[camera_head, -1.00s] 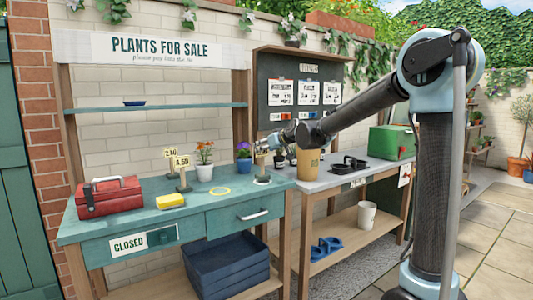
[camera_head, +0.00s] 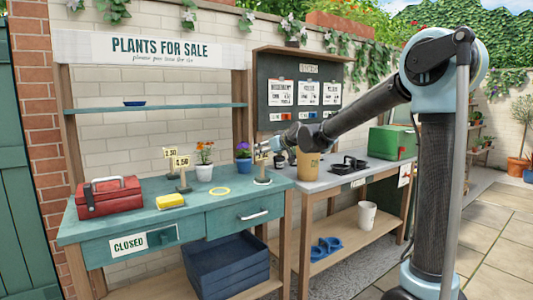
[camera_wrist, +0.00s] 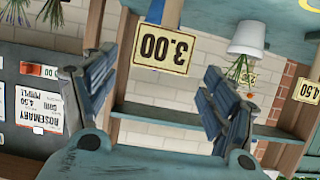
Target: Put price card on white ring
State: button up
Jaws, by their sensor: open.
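The price card reading 3.00 (camera_wrist: 163,49) appears upside down in the wrist view, on a wooden post between and beyond my fingertips. In the head view its small stand (camera_head: 262,169) is at the right end of the green table. Its base rests on or within the white ring (camera_head: 263,182); the exact seating is too small to tell. My gripper (camera_wrist: 160,70) is open, with a finger on each side of the card and visible gaps. In the head view my gripper (camera_head: 272,147) is at the card's upper right and partly hides it.
Cards reading 2.50 (camera_head: 170,153) and 4.50 (camera_head: 181,162) stand to the left. A yellow ring (camera_head: 220,191), yellow sponge (camera_head: 170,201), red toolbox (camera_head: 109,197) and two potted flowers (camera_head: 204,172) (camera_head: 243,164) share the table. A tan pot (camera_head: 308,164) stands close right of my gripper.

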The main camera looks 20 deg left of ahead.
jog(key=v, duration=1.1)
jog(key=s+d+f+m+g+h, duration=0.1)
jog(key=s+d+f+m+h, duration=0.15)
jog(key=s+d+f, duration=0.65)
jog(key=s+d+f+m+g+h, duration=0.25)
jog(key=s+d+f, duration=0.25)
jog(key=d, duration=0.8)
jog(key=s+d+f+m+g+h, duration=0.1)
jog(key=s+d+f+h, duration=0.2)
jog(key=s+d+f, duration=0.6)
jog(key=s+d+f+m+g+h, duration=0.2)
jog(key=s+d+f+m, duration=0.1)
jog(key=s+d+f, duration=0.4)
jog(key=s+d, duration=0.3)
jog(key=d, duration=0.1)
jog(key=shift+s+d+m, duration=0.15)
jog(key=shift+s+m, duration=0.25)
jog(key=shift+f, duration=0.1)
